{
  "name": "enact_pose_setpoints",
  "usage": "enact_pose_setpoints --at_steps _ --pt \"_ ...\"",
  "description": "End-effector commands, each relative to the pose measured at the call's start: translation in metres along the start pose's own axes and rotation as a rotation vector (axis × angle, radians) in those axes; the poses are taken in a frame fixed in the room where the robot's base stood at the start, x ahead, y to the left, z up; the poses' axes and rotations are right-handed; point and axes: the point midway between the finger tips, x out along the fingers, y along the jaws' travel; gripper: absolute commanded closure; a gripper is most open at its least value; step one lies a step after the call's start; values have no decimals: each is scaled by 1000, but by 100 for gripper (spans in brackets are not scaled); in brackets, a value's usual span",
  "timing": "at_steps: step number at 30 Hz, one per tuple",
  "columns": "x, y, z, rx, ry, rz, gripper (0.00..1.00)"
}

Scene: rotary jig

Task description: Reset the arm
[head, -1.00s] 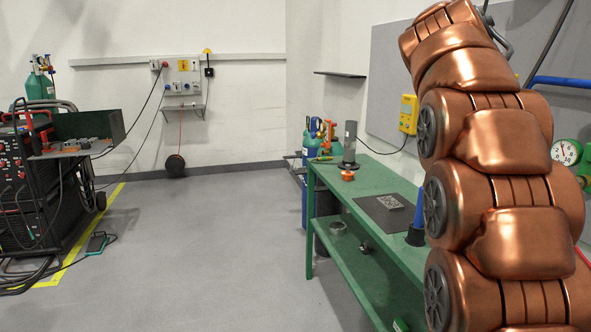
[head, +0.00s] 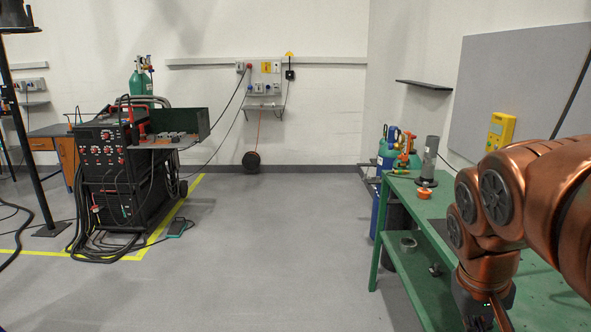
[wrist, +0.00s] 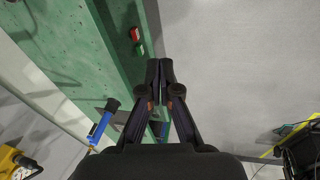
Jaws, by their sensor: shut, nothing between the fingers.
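My copper-coloured arm (head: 500,195) reaches in from the right edge of the head view. It bends down in front of the green bench (head: 452,224). In the wrist view my gripper (wrist: 160,66) points away from the camera with its two dark fingertips together and nothing between them. It is over or beside the edge of the green bench, with grey floor to its right. In the head view only the dark wrist end shows at the bottom, and the fingertips cannot be made out.
On the bench stand a dark grey cylinder (head: 429,160) and a small orange piece (head: 424,193). Gas bottles (head: 388,150) stand behind it. A welding machine (head: 115,170) with cables stands at the left. The middle floor (head: 270,250) is clear.

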Motion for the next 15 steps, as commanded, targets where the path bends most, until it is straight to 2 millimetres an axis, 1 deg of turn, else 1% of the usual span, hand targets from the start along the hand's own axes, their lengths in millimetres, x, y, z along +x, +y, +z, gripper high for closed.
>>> enact_pose_setpoints --at_steps 1,6,9,12,15 --pt "4 -13 19 -21 -29 -26 100" --pt "24 -52 78 -75 -116 -109 100" --pt "33 -71 113 -100 -164 -152 100" --pt "41 -86 142 -118 -206 -186 100" --pt "46 -95 162 -130 -236 -208 100"
